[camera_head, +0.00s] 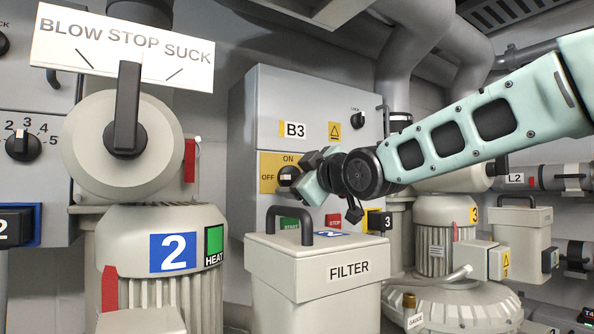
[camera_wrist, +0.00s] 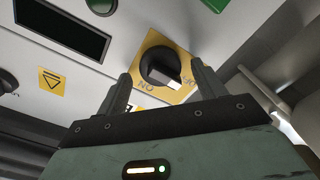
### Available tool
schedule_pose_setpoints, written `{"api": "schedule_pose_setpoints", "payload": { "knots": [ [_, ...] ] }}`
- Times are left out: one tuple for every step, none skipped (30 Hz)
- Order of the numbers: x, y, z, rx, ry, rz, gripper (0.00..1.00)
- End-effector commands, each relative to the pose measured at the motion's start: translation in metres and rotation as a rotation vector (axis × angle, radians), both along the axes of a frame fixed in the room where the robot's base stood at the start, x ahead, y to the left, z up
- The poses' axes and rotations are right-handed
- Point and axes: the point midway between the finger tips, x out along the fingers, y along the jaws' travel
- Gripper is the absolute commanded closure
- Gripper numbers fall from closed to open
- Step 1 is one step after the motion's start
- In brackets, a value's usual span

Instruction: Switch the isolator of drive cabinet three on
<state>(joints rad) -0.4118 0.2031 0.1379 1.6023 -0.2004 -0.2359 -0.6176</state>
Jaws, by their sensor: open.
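Drive cabinet three (camera_head: 330,95) is the grey cabinet labelled B3. Its isolator (camera_head: 287,177) is a black rotary knob on a yellow plate (camera_head: 268,160), with ON above and OFF at the left. In the wrist view the isolator (camera_wrist: 160,66) appears roughly upside down. The white-marked end of its handle points down and right, beside a partly hidden label, away from ON. My gripper (camera_head: 301,177) is at the knob, coming from the right. In the wrist view my gripper (camera_wrist: 161,72) is open, with one finger on each side of the knob. I cannot tell whether they touch it.
A grey filter box (camera_head: 310,275) with a black handle stands below and in front of the cabinet. Green start (camera_head: 289,224) and red stop (camera_head: 333,221) buttons sit below the isolator. Blower 2 (camera_head: 165,250) stands at the left, blower 3 (camera_head: 445,235) at the right.

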Motion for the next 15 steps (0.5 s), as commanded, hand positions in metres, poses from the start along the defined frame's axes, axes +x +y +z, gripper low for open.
{"api": "schedule_pose_setpoints", "payload": {
  "knots": [
    [0.0022,0.0021,0.0007,0.0,0.001,0.001,0.31],
    [0.0031,0.0028,0.0001,0.0,0.001,0.001,0.31],
    [0.0039,0.0033,-0.0003,0.0,0.001,0.001,0.31],
    [0.0042,0.0035,-0.0006,-0.001,0.0,0.001,0.31],
    [0.0044,0.0037,-0.0007,-0.001,0.0,0.001,0.31],
    [0.0045,0.0037,-0.0008,-0.001,0.0,0.001,0.31],
    [0.0045,0.0035,-0.0008,-0.001,0.0,0.001,0.31],
    [0.0044,0.0036,-0.0009,-0.001,0.0,0.001,0.31],
    [0.0044,0.0035,-0.0008,-0.001,0.0,0.001,0.31],
    [0.0043,0.0034,-0.0008,-0.001,0.0,0.001,0.31],
    [0.0043,0.0034,-0.0008,-0.001,-0.001,0.0,0.31],
    [0.0043,0.0034,-0.0008,-0.001,-0.001,0.0,0.42],
    [0.0043,0.0033,-0.0008,-0.001,-0.001,0.0,0.5],
    [0.0043,0.0033,-0.0008,-0.001,-0.001,0.0,0.59],
    [0.0043,0.0033,-0.0008,-0.001,-0.001,0.0,0.7]
  ]
}}
